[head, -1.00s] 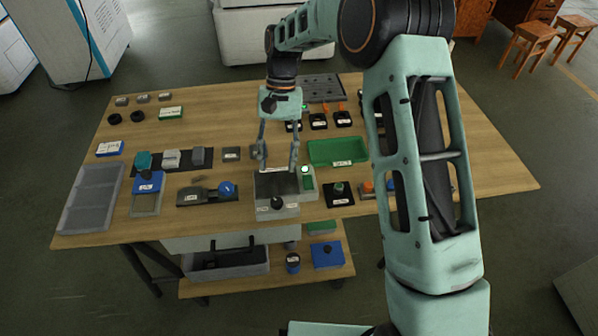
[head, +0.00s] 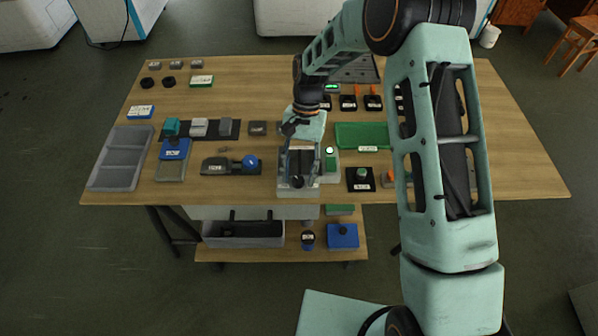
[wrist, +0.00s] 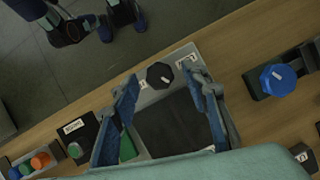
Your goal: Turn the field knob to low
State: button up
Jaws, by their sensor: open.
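The field knob appears to be the black knob (head: 297,182) on the front of a grey box (head: 285,191) with a dark top, near the table's front edge. The wrist view shows the knob (wrist: 160,75) as dark and many-sided, with a short white mark, between two small white labels too small to read. My gripper (head: 299,164) is over the box and points down. In the wrist view my gripper (wrist: 161,82) is open, with one blue-looking finger on either side of the knob. I cannot tell whether either finger touches it.
A blue round knob (head: 250,161) on a dark base stands left of the box. A green lit button (head: 330,151) is close on its right, with a black-based green button (head: 361,174) beyond. A green tray (head: 362,136) lies behind. A grey compartment tray (head: 122,158) is at the far left.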

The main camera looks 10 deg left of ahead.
jog(key=shift+f, duration=0.1)
jog(key=shift+c, duration=0.7)
grip_shut()
jog(key=shift+a+n+h+b, duration=0.15)
jog(key=shift+n+h+b, duration=0.4)
jog(key=shift+n, duration=0.75)
jog(key=shift+s+a+n+t+h+b, duration=0.1)
jog(key=shift+n+t+h+b, duration=0.3)
jog(key=shift+n, duration=1.4)
jog(key=shift+o, duration=0.7)
grip_release()
